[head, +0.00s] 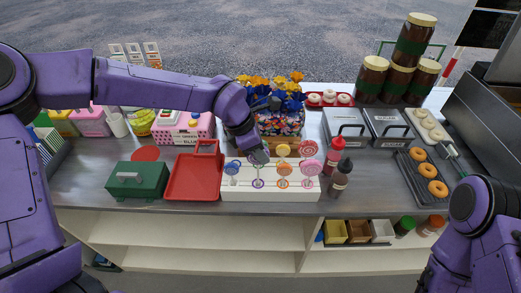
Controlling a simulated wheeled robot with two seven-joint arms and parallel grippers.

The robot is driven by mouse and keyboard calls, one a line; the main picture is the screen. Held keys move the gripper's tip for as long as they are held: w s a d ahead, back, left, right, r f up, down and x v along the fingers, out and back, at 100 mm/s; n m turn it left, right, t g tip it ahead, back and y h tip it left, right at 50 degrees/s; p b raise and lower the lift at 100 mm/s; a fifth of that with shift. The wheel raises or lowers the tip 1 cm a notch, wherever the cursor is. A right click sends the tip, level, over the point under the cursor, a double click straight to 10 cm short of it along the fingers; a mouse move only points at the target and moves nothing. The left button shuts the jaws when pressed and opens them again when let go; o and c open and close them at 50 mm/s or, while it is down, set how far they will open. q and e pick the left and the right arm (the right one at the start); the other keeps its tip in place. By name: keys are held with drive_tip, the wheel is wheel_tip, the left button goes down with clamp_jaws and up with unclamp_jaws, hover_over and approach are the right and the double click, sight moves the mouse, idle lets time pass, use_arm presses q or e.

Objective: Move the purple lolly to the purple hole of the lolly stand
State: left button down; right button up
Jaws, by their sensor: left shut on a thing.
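The white lolly stand (213,186) sits near the front edge of the counter, with coloured rings marked on its front. Blue, yellow, orange and pink lollies stand in it. My left gripper (260,156) reaches down over the left-middle part of the stand. It is shut on the purple lolly (258,158), whose round head shows just below the fingers, above the purple ring (258,183). The fingers partly hide the lolly, and I cannot tell whether its stick is in a hole. My right arm shows at the lower right, but its gripper is out of view.
A red tray (178,193) and a green box (137,180) stand left of the stand. Two sauce bottles (338,180) stand close on its right. A flower box (281,122) is behind it. Doughnuts lie on a dark rack (413,187) at the right.

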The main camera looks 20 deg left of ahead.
use_arm(q)
drive_tip(key=shift+f, duration=0.6)
drive_tip(key=shift+f+b, duration=0.15)
drive_tip(key=shift+b, duration=0.2)
drive_tip(key=shift+f, duration=0.35)
drive_tip(key=shift+f+b, duration=0.45)
drive_tip(key=shift+f, duration=0.45)
